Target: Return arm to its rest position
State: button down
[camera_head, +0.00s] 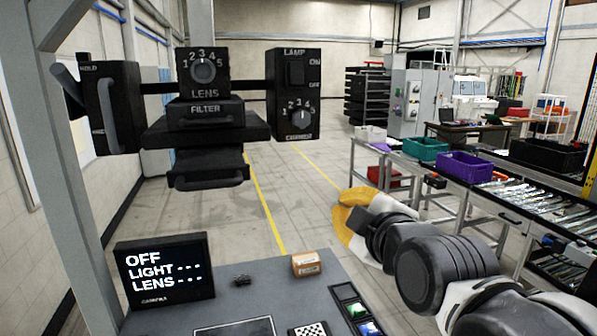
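My arm comes in from the lower right, its grey and black links reaching up and left to mid-frame. At its far end is my gripper (352,218), seen as a yellow-orange and white part. It is in the air to the right of the black lens and lamp fixture and beyond the grey work surface (262,283). Its fingertips cannot be made out, so I cannot tell whether it is open or shut. No held object is visible.
A black fixture (205,135) with LENS, FILTER and LAMP controls stands at left. A display (165,270) reads OFF. A small cardboard box (306,263) sits on the surface. At right, a bench holds a purple bin (465,167) and a teal bin (427,149).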

jog(key=s+d+f+m+g+h+b, duration=0.1)
jog(key=f+b, duration=0.6)
jog(key=f, duration=0.8)
jog(key=s+d+f+m+g+h+b, duration=0.1)
jog(key=s+d+f+m+g+b, duration=0.3)
jog(key=f, duration=1.2)
jog(key=s+d+f+m+g+h+b, duration=0.1)
jog(key=s+d+f+m+g+b, duration=0.2)
jog(key=s+f+m+b, duration=0.6)
notch_tip(320, 180, down, 7)
jog(key=shift+s+d+h+b, duration=0.3)
jog(key=shift+s+d+b, duration=0.25)
jog(key=shift+s+d, duration=0.55)
jog(key=shift+w+d, duration=0.15)
